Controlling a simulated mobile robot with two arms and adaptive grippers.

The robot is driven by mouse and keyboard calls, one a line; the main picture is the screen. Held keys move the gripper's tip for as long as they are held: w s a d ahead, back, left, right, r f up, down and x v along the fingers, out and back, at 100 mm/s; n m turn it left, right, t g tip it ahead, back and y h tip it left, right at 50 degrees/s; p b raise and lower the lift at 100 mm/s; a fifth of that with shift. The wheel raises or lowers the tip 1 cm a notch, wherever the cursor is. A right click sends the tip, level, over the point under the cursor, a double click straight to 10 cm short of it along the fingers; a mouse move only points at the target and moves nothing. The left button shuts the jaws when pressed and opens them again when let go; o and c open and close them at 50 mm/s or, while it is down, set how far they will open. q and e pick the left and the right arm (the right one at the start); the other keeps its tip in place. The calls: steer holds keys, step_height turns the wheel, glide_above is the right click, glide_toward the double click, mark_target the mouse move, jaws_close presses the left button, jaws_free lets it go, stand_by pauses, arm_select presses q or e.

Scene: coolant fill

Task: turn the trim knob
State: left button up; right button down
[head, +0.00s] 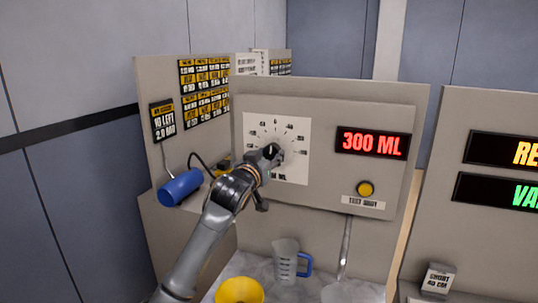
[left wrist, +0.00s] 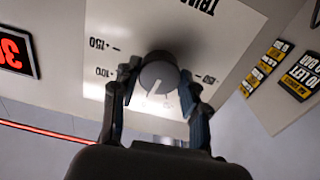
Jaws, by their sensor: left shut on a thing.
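The trim knob (left wrist: 159,74) is a round grey knob with a white pointer line, on a white dial plate (head: 302,134) on the beige panel. My left gripper (left wrist: 160,92) is shut on the knob, with one finger on each side of it. In the head view, my left gripper (head: 268,158) reaches the dial from the lower left and hides most of the knob. The dial plate carries a fan of printed marks. A red display (head: 373,143) to the right of the dial reads 300 ML. My right gripper is not in view.
A yellow button (head: 365,188) sits below the display. A clear jug with a blue handle (head: 286,260) and a yellow funnel-like item (head: 240,291) stand below. A blue cylinder (head: 180,187) lies on the left ledge. Another panel with displays (head: 504,150) stands at the right.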

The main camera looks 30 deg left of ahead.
arm_select(q)
steer(key=m+p, duration=0.3)
steer(key=m, duration=0.3)
steer(key=shift+r, duration=0.15)
steer(key=m+p, duration=0.2)
steer(key=m, duration=0.2)
steer(key=shift+m, duration=0.4)
steer(key=o, duration=1.1)
steer(key=shift+o, duration=0.2)
steer(key=shift+s+f, duration=0.2)
steer(key=shift+s, duration=0.05)
steer(key=v, duration=1.1)
steer(key=shift+s, duration=0.25)
steer(key=shift+d, duration=0.15)
